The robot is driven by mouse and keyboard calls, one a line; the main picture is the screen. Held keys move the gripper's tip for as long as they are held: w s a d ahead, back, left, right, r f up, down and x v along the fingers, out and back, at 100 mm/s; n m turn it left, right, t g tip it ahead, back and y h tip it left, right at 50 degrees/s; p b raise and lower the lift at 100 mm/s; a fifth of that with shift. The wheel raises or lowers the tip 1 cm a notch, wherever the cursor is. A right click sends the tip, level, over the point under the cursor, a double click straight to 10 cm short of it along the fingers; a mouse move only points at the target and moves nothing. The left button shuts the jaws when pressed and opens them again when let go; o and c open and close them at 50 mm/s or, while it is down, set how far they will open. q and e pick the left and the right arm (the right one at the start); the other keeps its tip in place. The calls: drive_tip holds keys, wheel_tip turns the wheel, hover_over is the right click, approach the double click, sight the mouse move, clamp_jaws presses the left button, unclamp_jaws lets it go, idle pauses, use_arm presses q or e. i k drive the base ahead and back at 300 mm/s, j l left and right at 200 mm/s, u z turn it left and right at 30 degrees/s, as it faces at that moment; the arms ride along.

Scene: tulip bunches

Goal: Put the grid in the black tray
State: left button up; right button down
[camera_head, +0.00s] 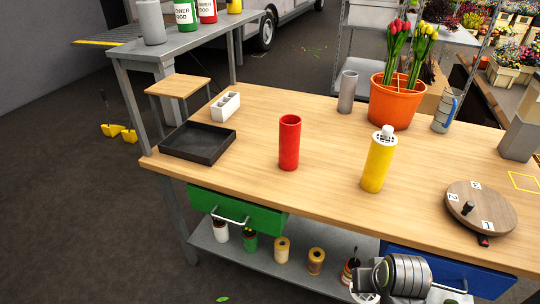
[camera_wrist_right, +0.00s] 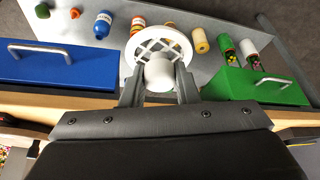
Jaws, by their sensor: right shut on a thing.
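A white round grid (camera_wrist_right: 178,37) with a pale round knob (camera_wrist_right: 158,75) is in my right gripper (camera_wrist_right: 158,92), whose two fingers close on the knob. In the head view the grid's white edge (camera_head: 364,297) shows at the bottom, partly cut off, beside my right gripper (camera_head: 364,282), in front of the table's front edge. The black tray (camera_head: 187,158) lies empty on the table's left end, far to the left of the gripper. My left gripper is not in view.
A red vase (camera_head: 289,145) stands right of the tray. A yellow vase (camera_head: 377,165) with another white grid on top stands nearer. A green drawer (camera_head: 235,210) and a blue drawer (camera_head: 460,270) are at the front.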

sight(198, 144)
drive_tip(key=i+j, duration=0.1)
drive_tip(key=j, duration=0.35)
drive_tip(key=i+j, duration=0.15)
drive_tip(key=j, duration=0.25)
drive_tip(key=i+j, duration=0.1)
drive_tip(key=j, duration=0.35)
drive_tip(key=i+j, duration=0.15)
drive_tip(key=j, duration=0.3)
